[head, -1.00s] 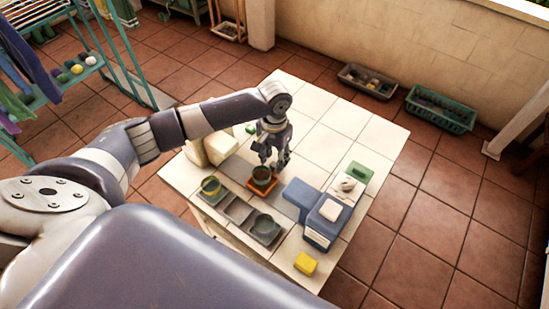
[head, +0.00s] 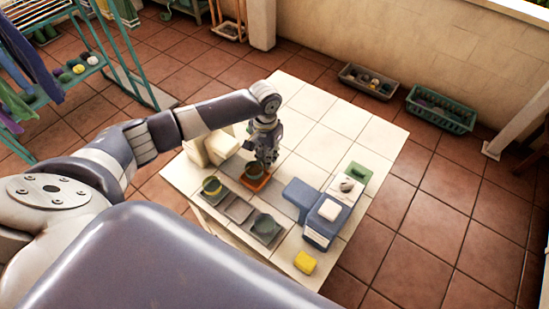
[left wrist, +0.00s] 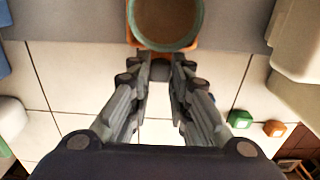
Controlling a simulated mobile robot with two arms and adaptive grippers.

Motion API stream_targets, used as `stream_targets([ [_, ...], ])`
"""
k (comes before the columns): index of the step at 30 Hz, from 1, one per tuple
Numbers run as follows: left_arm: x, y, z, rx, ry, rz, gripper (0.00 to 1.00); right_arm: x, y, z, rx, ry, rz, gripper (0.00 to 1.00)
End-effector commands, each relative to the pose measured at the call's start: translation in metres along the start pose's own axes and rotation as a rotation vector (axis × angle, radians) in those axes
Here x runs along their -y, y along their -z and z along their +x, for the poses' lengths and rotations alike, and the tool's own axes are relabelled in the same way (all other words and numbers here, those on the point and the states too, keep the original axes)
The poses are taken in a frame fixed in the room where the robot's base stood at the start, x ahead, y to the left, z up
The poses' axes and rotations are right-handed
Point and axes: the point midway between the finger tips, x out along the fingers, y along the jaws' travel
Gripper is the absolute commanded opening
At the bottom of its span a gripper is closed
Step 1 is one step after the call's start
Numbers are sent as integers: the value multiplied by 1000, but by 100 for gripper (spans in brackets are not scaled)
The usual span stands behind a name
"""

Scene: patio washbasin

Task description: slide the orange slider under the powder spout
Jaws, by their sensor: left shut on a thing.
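The orange slider (head: 256,183) lies on a grey strip on the tiled table, with a dark green-rimmed cup (head: 254,169) on it. In the left wrist view the slider (left wrist: 191,44) shows as orange edges around the round cup (left wrist: 166,18). My left gripper (head: 266,160) reaches down at the slider's far side. Its fingers close in on the slider's near edge in the wrist view; the exact grip is hard to see. A cream block (head: 221,147) stands left of the slider. I cannot make out a powder spout for certain. My right gripper is not in view.
Blue boxes (head: 322,228) stand right of the slider. A grey tray (head: 239,210) with two cups lies in front, and a yellow block (head: 305,262) near the table edge. Small green and orange blocks (left wrist: 240,119) show in the wrist view.

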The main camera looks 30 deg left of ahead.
Motion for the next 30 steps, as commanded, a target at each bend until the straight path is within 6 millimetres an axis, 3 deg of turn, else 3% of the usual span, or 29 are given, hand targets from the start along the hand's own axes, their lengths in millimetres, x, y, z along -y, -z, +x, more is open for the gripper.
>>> stream_targets([
  [3, 38, -1, -4, 3, 5, -11, 0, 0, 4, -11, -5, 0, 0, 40],
  [9, 76, 0, -2, -1, 2, -6, 0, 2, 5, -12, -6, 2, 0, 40],
  [21, 86, 0, -2, -2, 7, -3, 0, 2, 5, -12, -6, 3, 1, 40],
  [22, 86, 0, -2, -2, 7, -3, 25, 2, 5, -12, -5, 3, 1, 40],
  [24, 87, 0, -2, -2, 7, -4, 38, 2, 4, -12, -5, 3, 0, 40],
  [30, 85, 0, -2, -1, 4, -3, 38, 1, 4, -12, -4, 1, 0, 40],
])
